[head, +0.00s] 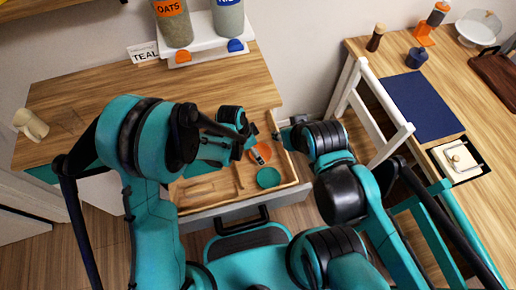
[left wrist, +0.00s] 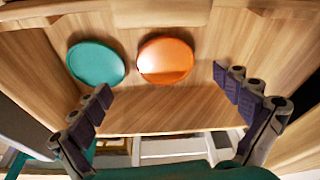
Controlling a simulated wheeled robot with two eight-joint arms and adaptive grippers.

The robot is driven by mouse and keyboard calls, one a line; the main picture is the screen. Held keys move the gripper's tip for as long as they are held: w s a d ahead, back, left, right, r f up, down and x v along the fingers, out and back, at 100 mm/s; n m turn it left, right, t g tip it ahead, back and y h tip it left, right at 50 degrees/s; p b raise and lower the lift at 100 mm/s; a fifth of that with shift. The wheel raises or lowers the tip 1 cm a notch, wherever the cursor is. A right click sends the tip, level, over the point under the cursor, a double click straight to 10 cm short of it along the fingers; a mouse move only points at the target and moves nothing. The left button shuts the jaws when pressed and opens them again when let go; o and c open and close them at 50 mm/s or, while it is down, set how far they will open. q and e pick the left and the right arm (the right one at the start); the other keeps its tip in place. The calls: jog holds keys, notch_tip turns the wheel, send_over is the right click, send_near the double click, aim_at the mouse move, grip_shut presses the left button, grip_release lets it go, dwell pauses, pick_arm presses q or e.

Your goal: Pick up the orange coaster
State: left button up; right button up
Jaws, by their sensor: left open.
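The orange coaster (head: 265,151) lies in the open drawer (head: 243,209), partly hidden by my left gripper in the head view. In the left wrist view the orange coaster (left wrist: 165,60) lies flat on the wooden drawer floor, fully visible. My left gripper (left wrist: 161,80) is open and empty, with its fingers apart on either side below the coaster in the picture. In the head view my left gripper (head: 255,144) is over the drawer's right part. My right gripper (head: 279,134) is by the drawer's right edge, mostly hidden by its own arm.
A teal coaster (head: 268,177) lies close beside the orange one, and it also shows in the left wrist view (left wrist: 96,63). Drawer walls and dividers (head: 238,176) stand nearby. Jars (head: 174,22) stand on a white shelf behind. A beige mug (head: 30,124) stands at left.

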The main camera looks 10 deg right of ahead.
aim_at(259, 151)
pick_arm(q)
jog(key=b+x, duration=0.1)
jog(key=x, duration=0.3)
jog(key=b+x, duration=0.1)
jog(key=x, duration=0.1)
jog(key=shift+w+d+b, duration=0.25)
jog(key=shift+w+b, duration=0.05)
jog(key=shift+w, duration=0.1)
jog(key=shift+r, duration=0.15)
jog(key=c, duration=1.3)
